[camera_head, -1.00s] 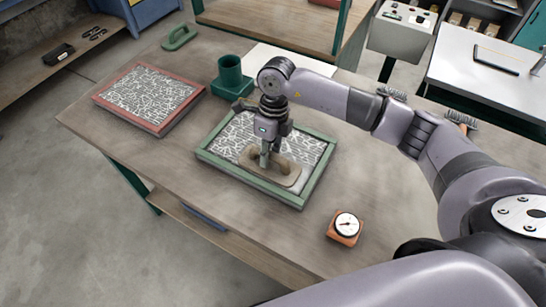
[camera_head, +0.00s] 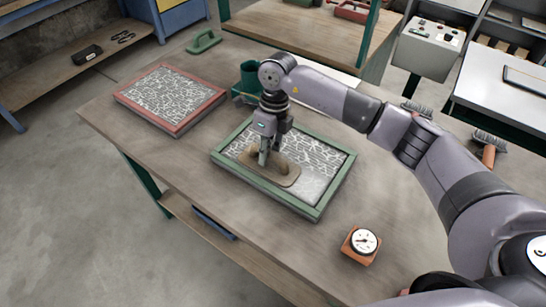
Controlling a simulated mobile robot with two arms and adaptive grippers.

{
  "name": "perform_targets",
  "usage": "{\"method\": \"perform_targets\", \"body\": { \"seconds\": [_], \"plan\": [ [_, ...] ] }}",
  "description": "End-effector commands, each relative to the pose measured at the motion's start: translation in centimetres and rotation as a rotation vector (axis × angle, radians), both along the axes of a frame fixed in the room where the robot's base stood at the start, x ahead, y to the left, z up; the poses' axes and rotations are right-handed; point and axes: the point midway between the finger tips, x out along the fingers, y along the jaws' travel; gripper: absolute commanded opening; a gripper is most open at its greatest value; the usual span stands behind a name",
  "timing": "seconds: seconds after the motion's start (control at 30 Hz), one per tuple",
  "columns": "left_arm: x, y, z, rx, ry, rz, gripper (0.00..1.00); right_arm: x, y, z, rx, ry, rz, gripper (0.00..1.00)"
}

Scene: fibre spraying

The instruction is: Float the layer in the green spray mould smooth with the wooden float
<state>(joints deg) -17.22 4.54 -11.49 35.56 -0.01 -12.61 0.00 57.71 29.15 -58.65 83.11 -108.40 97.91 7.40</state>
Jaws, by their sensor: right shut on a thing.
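The green spray mould (camera_head: 322,199) lies on the workbench and holds a grey-white layer with a fibre pattern. Part of the layer toward the near right corner looks smoother and plainer. The wooden float (camera_head: 286,180) lies flat on the layer, left of the middle of the mould. My right gripper (camera_head: 264,160) points down over the float and is shut on its handle, which the fingers partly hide. My left gripper is not in view.
A red mould (camera_head: 216,100) with a similar layer lies at the left. A green cup holder (camera_head: 250,76) stands behind the green mould. A dial gauge (camera_head: 361,244) sits at the near right. A green float-like tool (camera_head: 204,42) lies at the back edge.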

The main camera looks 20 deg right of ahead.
Motion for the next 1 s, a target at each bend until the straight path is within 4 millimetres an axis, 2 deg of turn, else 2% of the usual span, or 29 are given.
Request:
{"method": "perform_targets", "body": {
  "seconds": [0.77, 1.0],
  "plan": [
    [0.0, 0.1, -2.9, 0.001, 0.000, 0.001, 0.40, 3.3, 2.6, -0.1, 0.000, -0.001, -0.001, 0.00],
    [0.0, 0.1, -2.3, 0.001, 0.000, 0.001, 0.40, 2.5, 1.9, 0.0, -0.001, 0.000, 0.000, 0.00]
  ]
}}
